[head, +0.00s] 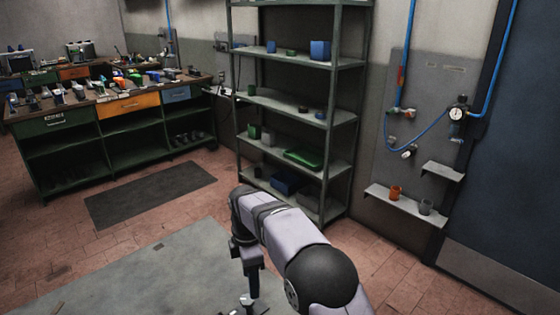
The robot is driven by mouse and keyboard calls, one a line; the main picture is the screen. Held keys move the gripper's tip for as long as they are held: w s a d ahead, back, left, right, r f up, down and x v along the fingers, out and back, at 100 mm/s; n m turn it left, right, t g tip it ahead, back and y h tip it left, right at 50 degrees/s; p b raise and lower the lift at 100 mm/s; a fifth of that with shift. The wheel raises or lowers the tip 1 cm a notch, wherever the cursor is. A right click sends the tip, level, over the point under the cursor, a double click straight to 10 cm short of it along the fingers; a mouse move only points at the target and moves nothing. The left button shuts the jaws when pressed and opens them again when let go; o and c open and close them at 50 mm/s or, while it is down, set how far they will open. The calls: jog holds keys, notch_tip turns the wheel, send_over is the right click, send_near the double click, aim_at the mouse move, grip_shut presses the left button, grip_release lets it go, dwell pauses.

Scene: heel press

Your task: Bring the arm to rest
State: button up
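My arm comes in from the bottom right of the head view, pale with dark joints, and bends downward near the middle. My gripper (249,302) hangs at the lower end of it, at the bottom edge of the picture. Its fingers are small and partly cut off, so I cannot tell whether they are open or shut. I see nothing clearly held in it.
A grey flat surface (125,283) lies at the lower left. A metal shelf rack (296,101) stands behind my arm. A cluttered workbench (105,105) is at the back left, with a dark mat (150,194) before it. Small wall shelves (405,207) are at the right.

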jog(key=s+d+r+m, duration=0.1)
jog(key=s+d+m, duration=0.45)
jog(key=d, duration=0.25)
jog(key=s+d+r+m, duration=0.1)
jog(key=s+d+m, duration=0.3)
jog(key=d+m, duration=0.3)
jog(key=s+d+f+m, duration=0.2)
jog(key=s+d+m, duration=0.3)
jog(key=s, duration=0.2)
jog(key=s+d+f+m, duration=0.2)
jog(key=s+d+m, duration=0.2)
jog(key=s, duration=0.4)
jog(key=shift+s+d+m, duration=0.3)
jog(key=shift+d+m, duration=0.05)
jog(key=shift+d, duration=0.15)
